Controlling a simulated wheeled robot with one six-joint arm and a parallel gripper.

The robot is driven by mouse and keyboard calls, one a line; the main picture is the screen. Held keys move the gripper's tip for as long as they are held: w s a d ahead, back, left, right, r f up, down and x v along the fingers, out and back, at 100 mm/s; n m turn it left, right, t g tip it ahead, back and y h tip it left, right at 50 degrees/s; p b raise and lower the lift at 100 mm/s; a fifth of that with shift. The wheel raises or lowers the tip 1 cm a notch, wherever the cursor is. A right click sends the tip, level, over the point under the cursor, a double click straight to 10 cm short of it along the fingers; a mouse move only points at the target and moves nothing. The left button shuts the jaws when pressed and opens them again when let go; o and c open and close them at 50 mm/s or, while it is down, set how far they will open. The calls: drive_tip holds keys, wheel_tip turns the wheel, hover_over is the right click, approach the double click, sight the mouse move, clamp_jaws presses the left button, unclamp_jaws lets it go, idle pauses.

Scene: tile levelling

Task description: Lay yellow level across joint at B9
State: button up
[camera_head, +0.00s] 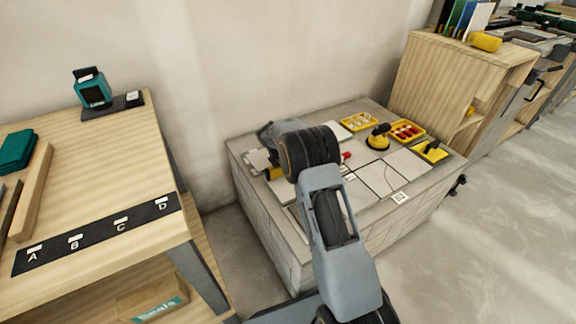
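The tiled block (262,226) stands against the wall, with pale tiles (378,178) and dark joints between them on its top. A small white label card (400,197) sits at its front edge; its print is too small to read surely. A small yellow piece with a dark end (274,173) shows at the left of the block top, partly behind my arm; I cannot tell whether it is the yellow level. My arm reaches over the block, and its links hide part of the tiles. My gripper is hidden behind them, so its hold does not show.
On the block stand a yellow suction lifter (378,138), yellow trays (407,131) of small parts and a yellow, black-handled tool (432,150). A wooden table (90,135) with a strip marked A to D (98,235) is at left. A wooden cabinet (450,85) stands right.

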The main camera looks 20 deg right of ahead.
drive_tip(key=shift+f, duration=0.15)
idle(0.5)
drive_tip(key=o, duration=1)
drive_tip(key=s+a+r+m+p, duration=0.1)
drive_tip(key=s+a+r+p, duration=0.1)
drive_tip(key=r+p, duration=0.5)
drive_tip(key=s+a+r+m+y+p, duration=0.1)
drive_tip(key=s+a+r+m+p, duration=0.15)
drive_tip(key=r, duration=0.85)
drive_tip(key=s+a+r+m+p, duration=0.15)
drive_tip(key=r+p, duration=0.25)
drive_tip(key=r, duration=0.6)
drive_tip(key=shift+s+a+r+m+t+y+p, duration=0.25)
drive_tip(key=shift+s+r+m+t+y+p, duration=0.25)
drive_tip(key=shift+s+r+m+p, duration=2.7)
drive_tip(key=shift+s+a+r+m+t+y+p, duration=0.2)
drive_tip(key=shift+s+r+m+t+y+p, duration=0.35)
drive_tip(key=shift+s+r+m+p, duration=2.6)
drive_tip(key=shift+s+a+r+m+t+y+p, duration=0.3)
drive_tip(key=shift+s+r+m+y+p, duration=0.65)
drive_tip(key=shift+s+r+p, duration=4.1)
drive_tip(key=s+b, duration=0.1)
drive_tip(key=s+r+b, duration=0.1)
drive_tip(key=s, duration=0.1)
drive_tip(key=shift+s+r+m+h, duration=0.1)
drive_tip(key=shift+s+m+h, duration=0.2)
